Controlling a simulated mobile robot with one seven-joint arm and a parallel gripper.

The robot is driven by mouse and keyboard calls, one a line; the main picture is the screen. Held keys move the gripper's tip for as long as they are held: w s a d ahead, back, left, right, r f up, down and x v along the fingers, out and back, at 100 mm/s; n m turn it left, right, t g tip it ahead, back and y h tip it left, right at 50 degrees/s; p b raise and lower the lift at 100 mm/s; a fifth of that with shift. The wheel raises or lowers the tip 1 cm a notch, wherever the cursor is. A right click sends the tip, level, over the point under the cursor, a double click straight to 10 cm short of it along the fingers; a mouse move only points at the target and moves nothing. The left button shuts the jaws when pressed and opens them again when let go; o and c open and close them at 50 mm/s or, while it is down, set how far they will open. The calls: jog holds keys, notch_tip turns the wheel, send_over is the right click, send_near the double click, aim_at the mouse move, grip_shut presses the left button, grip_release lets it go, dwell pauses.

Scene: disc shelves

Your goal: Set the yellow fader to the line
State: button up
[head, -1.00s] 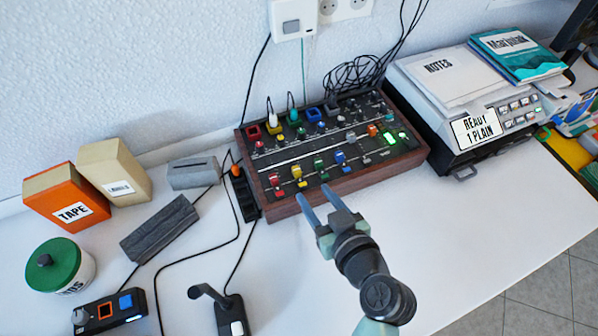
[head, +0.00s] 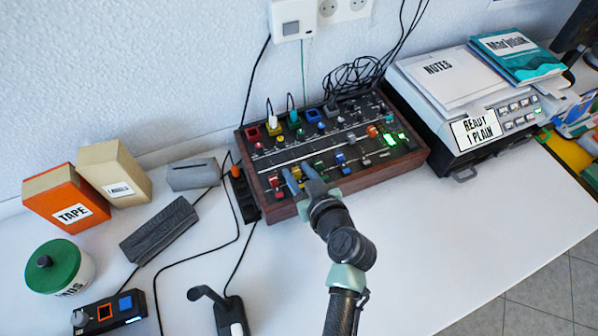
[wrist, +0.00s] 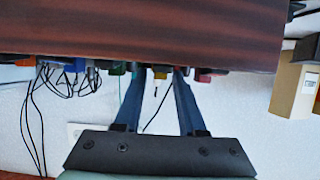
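The mixer (head: 345,181) is a dark panel in a wooden case, with rows of coloured knobs and faders. The yellow fader (head: 297,173) is in its front row, between a red and a green one, and is partly hidden by my fingers. My gripper (head: 296,176) reaches over the front edge, with its blue fingers at either side of the yellow fader. In the wrist view the yellow fader (wrist: 160,74) shows between the two open fingers (wrist: 158,78), with a gap at each side. The line for this fader cannot be made out.
Red faders (head: 275,181), a green fader (head: 319,166) and a blue fader (head: 340,158) stand close by. The wooden front wall (wrist: 150,30) fills much of the wrist view. Cables lie left of the mixer; the white table in front is clear apart from my arm.

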grip_shut()
dwell(1.2)
